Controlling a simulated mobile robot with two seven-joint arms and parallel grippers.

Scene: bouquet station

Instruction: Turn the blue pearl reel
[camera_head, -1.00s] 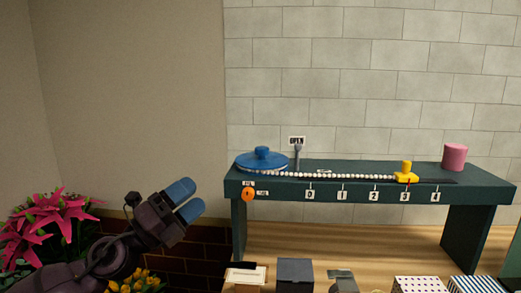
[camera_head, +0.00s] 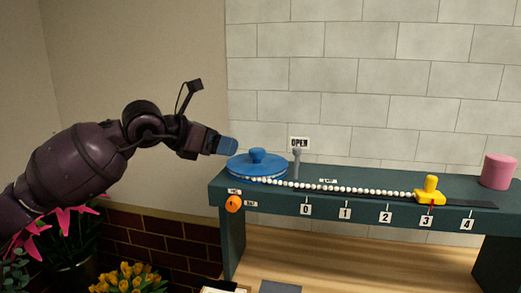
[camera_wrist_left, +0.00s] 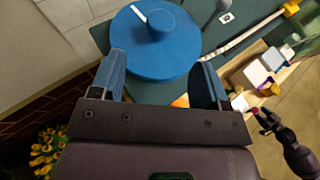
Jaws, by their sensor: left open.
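The blue pearl reel (camera_head: 257,166) is a flat disc with a central knob, at the left end of the dark green bench (camera_head: 350,180). A string of white pearls (camera_head: 340,189) runs from it to a yellow slider (camera_head: 430,193), whose red pointer is at label 3. My left gripper (camera_head: 228,146) is at the reel's left edge, slightly above it. In the left wrist view its open fingers (camera_wrist_left: 162,72) lie either side of the reel's near rim (camera_wrist_left: 155,68); contact cannot be told. My right gripper (camera_wrist_left: 264,116) shows small at the lower right there.
A grey post (camera_head: 297,163) with an OPEN sign stands right of the reel. An orange knob (camera_head: 233,204) is on the bench front. A pink cylinder (camera_head: 498,171) stands at the right end. Yellow flowers (camera_head: 131,281) are below left.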

